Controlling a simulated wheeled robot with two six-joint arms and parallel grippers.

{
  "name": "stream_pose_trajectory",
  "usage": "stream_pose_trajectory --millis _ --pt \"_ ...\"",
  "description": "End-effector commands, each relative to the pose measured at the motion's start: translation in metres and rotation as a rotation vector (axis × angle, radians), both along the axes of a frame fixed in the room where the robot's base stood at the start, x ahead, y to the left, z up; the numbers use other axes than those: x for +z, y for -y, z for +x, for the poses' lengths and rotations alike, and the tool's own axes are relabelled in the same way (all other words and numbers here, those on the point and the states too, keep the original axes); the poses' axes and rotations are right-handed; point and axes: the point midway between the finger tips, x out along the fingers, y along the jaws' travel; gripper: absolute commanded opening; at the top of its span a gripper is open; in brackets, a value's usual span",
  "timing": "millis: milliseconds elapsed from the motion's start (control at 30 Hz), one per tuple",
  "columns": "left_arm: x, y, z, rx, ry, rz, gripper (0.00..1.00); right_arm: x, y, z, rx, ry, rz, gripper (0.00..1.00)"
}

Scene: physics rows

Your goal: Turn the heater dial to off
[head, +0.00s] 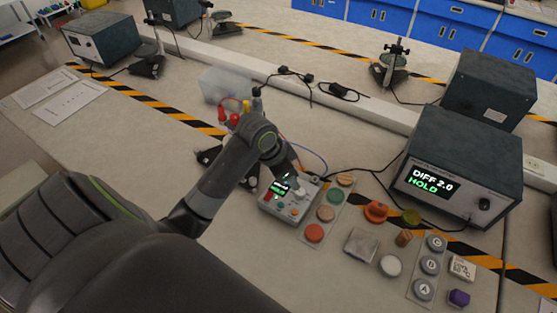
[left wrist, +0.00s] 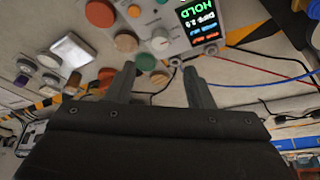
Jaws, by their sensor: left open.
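The control box (head: 272,207) is a small light-grey unit with a lit display, coloured buttons and a pale round dial. It lies on the bench in the middle of the head view. In the left wrist view the dial (left wrist: 160,40) sits beside the display (left wrist: 201,20); its exact setting is too small to tell. My left gripper (left wrist: 161,76) is open and empty, its two fingers apart and short of the dial in that view. In the head view it hangs over the far side of the box, mostly hidden by my arm. My right gripper is not in view.
A grey instrument (head: 455,165) reading "DIFF 2.0 HOLD" stands to the right. Coloured discs, such as an orange one (head: 314,232), lie beside the box. A strip of lettered knobs (head: 423,290) is at lower right. Cables and a clear bin (head: 222,83) are behind.

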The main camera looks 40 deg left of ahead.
Motion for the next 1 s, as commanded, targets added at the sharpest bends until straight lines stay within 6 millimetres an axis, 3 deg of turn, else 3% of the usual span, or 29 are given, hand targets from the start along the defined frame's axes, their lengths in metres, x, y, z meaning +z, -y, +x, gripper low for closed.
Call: stream_pose_trajectory --millis 100,333,1000 --pt "0.029 -0.007 -0.008 -0.002 0.006 0.007 0.48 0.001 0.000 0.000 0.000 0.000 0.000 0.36" --pt "0.060 -0.013 -0.020 -0.001 0.003 0.004 0.48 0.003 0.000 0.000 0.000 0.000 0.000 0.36" --pt "0.067 -0.014 -0.024 -0.001 0.001 0.001 0.48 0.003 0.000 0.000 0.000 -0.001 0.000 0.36"
